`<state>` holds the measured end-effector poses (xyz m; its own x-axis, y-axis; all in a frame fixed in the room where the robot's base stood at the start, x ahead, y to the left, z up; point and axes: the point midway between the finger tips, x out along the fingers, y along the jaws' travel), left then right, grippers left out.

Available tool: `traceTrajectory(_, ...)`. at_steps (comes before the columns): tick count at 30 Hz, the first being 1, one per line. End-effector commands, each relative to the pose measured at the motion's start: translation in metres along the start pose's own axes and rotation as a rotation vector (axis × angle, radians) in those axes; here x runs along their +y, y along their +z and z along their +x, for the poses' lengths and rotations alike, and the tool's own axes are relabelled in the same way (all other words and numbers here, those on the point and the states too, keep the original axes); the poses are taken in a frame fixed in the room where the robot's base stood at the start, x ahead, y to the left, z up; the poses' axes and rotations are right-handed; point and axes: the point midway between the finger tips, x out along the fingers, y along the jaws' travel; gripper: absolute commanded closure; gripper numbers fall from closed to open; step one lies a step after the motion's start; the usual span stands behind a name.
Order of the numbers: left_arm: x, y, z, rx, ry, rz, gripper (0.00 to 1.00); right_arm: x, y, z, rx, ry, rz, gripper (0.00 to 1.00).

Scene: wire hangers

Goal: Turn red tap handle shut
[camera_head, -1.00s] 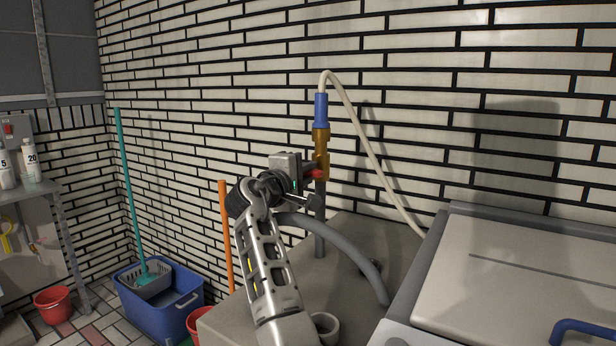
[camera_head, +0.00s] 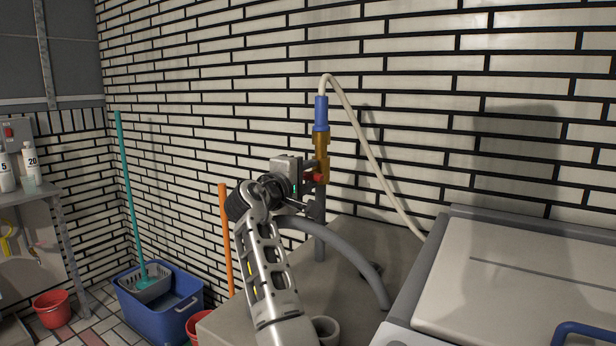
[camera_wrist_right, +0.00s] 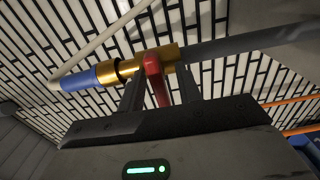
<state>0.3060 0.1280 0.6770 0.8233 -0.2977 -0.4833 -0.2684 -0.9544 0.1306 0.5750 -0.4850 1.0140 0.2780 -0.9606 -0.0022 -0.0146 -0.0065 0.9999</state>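A brass tap (camera_head: 321,148) stands on an upright grey pipe against the tiled wall, with a blue connector (camera_head: 320,113) above it. Its small red handle (camera_head: 314,178) is partly hidden by my right gripper (camera_head: 308,185). In the right wrist view, the red handle (camera_wrist_right: 157,80) projects from the brass body (camera_wrist_right: 140,66) into the space between the fingers of the right gripper (camera_wrist_right: 160,88). The fingers stand apart on either side of the handle, with a gap at the right finger. Contact at the left finger is unclear. My left gripper is not in view.
A cream hose (camera_head: 365,140) loops from the tap top down to the right. A grey hose (camera_head: 350,255) curves over the stone counter (camera_head: 340,240). A lidded metal unit (camera_head: 530,270) stands at right. A blue mop bucket (camera_head: 165,310) and orange pole (camera_head: 226,240) are at left.

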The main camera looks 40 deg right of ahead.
Motion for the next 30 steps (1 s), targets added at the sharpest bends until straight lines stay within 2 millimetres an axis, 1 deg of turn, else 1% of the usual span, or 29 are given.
traceTrajectory(4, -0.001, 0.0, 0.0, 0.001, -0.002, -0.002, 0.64, 0.001, -0.001, -0.005, 0.001, 0.002, 0.0, 0.65)
traceTrajectory(7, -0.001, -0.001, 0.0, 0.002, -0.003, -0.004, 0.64, 0.0, -0.001, -0.017, 0.002, 0.002, -0.001, 0.65)
traceTrajectory(11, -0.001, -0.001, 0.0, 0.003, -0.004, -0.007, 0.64, 0.0, -0.001, -0.044, 0.004, 0.0, -0.001, 0.65)
traceTrajectory(18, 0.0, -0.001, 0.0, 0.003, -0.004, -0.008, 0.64, 0.0, -0.001, -0.103, 0.004, -0.001, 0.001, 0.65)
traceTrajectory(21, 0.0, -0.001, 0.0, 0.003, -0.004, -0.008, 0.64, -0.001, -0.001, -0.124, 0.004, -0.001, -0.001, 0.65)
traceTrajectory(24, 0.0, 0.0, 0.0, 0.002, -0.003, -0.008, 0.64, 0.0, 0.0, -0.141, 0.002, -0.001, 0.0, 0.65)
traceTrajectory(27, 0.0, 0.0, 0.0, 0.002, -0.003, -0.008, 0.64, -0.001, 0.0, -0.152, 0.001, -0.001, -0.001, 0.65)
traceTrajectory(30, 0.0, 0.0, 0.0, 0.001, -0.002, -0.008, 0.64, 0.0, 0.0, -0.158, 0.0, -0.001, -0.001, 0.65)
